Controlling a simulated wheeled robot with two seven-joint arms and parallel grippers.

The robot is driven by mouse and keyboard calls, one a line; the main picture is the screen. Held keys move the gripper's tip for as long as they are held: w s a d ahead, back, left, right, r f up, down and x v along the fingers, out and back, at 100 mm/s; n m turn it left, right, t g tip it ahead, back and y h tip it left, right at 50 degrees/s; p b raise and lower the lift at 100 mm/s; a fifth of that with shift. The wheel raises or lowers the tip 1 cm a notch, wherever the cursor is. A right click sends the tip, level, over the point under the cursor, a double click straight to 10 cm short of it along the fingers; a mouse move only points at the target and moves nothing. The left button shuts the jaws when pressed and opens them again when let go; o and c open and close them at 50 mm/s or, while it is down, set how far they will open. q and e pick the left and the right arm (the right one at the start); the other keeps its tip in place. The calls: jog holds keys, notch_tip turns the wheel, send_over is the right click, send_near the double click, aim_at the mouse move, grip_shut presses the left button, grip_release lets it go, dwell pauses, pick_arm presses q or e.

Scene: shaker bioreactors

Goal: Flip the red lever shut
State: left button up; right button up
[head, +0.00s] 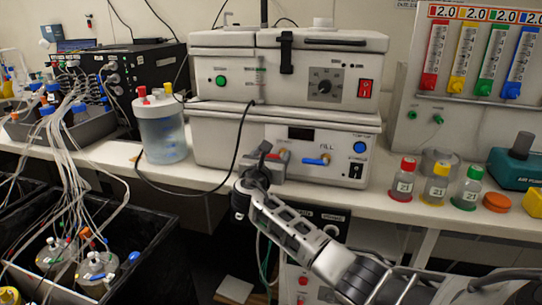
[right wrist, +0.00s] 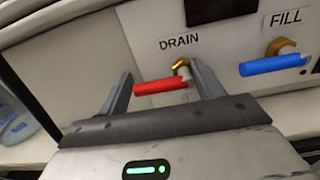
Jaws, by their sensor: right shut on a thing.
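The red lever (right wrist: 160,86) sits on a brass valve under the word DRAIN, on the front of the white machine (head: 215,140). It lies about level in the right wrist view, with its free end to the left. In the head view only a bit of red (head: 284,154) shows beside my gripper. My right gripper (right wrist: 163,88) has one finger at each end of the lever and is shut on it. In the head view my right gripper (head: 268,160) is at the machine's lower front. My left gripper is not in view.
A blue lever (right wrist: 273,65) under FILL is close to the right. Capped bottles (head: 403,180) stand on the bench (head: 375,205) at right.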

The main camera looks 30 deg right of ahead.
jog(key=o, duration=0.9)
jog(key=shift+c, duration=0.2)
jog(key=shift+a, duration=0.1)
jog(key=v, duration=1.6)
jog(key=s+a+f+m+y, duration=0.4)
jog(key=s+f+y, duration=0.1)
jog(key=f, duration=0.5)
jog(key=s+a+f+m+y, duration=0.3)
jog(key=s+a+f+y, duration=0.15)
jog(key=f, duration=0.55)
jog(key=s+a+f+m+y, duration=0.2)
jog(key=s+m+y, duration=0.1)
jog(key=s+m, duration=0.4)
jog(key=s+a+f+m+g+y, duration=0.1)
jog(key=s+a+f+m+y, duration=0.2)
jog(key=s+m, duration=0.4)
jog(key=shift+s+m+y, duration=0.4)
jog(key=shift+m+y, duration=0.25)
jog(key=shift+m, duration=0.55)
